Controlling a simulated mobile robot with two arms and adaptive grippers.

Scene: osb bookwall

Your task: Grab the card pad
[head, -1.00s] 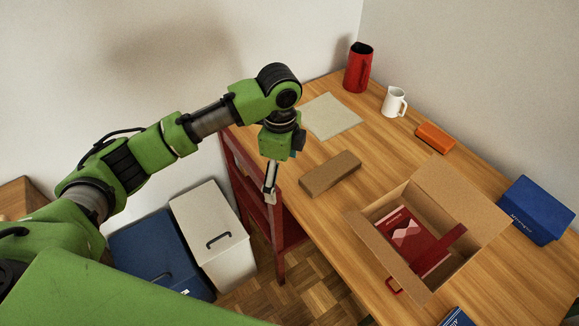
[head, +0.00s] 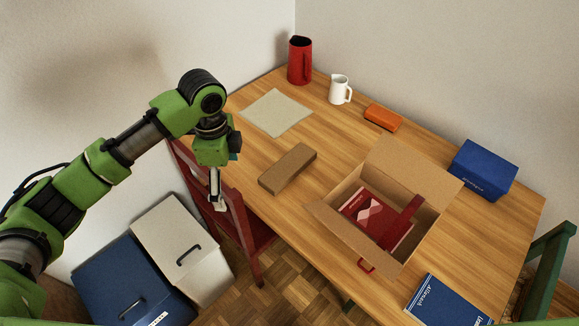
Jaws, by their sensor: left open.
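A flat pale grey-beige square (head: 276,112) lies on the table's far left part. A brown card-coloured block (head: 288,168) lies nearer, left of the middle of the table. I cannot tell for sure which of the two is the card pad. My left gripper (head: 215,194) hangs pointing down, left of the brown block and in front of the red chair, beyond the table's left edge. It is open and touches neither thing; its fingers are small and partly hard to make out. My right gripper is out of view.
An open cardboard box (head: 325,222) holds a red book (head: 362,212). A red jug (head: 299,62), white pitcher (head: 340,90), orange block (head: 383,117), blue box (head: 482,170) and blue book (head: 444,302) stand around. The red chair (head: 232,205) and two bins (head: 180,245) are beside the table.

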